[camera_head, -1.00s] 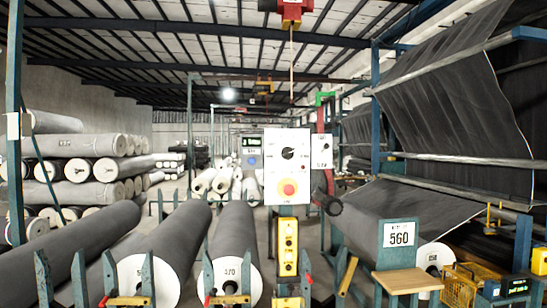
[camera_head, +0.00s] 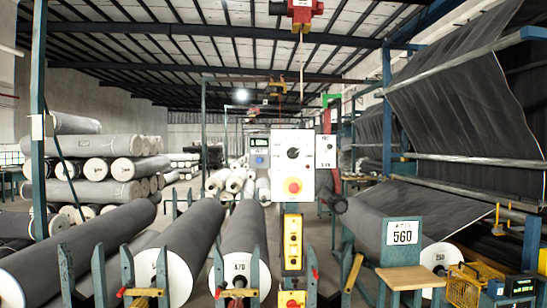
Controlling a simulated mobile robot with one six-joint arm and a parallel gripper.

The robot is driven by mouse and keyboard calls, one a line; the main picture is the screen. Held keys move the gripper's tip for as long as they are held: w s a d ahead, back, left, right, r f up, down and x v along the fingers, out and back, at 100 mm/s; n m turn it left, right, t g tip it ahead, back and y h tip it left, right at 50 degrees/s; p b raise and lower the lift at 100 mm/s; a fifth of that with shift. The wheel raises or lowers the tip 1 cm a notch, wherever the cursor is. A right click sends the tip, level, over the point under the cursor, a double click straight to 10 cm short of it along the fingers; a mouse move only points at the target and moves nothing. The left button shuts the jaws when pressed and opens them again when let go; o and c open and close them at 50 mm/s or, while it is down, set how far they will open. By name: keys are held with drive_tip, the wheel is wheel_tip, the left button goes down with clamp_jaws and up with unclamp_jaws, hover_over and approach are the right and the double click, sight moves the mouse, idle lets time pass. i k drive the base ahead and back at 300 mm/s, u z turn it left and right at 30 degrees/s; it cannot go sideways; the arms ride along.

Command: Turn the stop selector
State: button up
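A white control panel (camera_head: 282,175) stands upright near the middle of the head view. The selector's small markings are too small to read. My gripper is not in view.
Long grey rolls (camera_head: 185,245) lie on blue stands at the front left and centre. Stacked rolls (camera_head: 90,168) stand further left. A yellow button box (camera_head: 292,242) is below the panel. A small wooden table (camera_head: 410,277) and a "560" sign (camera_head: 402,233) stand at right.

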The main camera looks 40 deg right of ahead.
sight(293, 153)
drive_tip(key=z, duration=0.75)
drive_tip(key=k, duration=0.15)
drive_tip(key=u, duration=2.05)
drive_tip(key=k, duration=1.3)
drive_tip(key=z, duration=0.6)
drive_tip(key=i, duration=1.5)
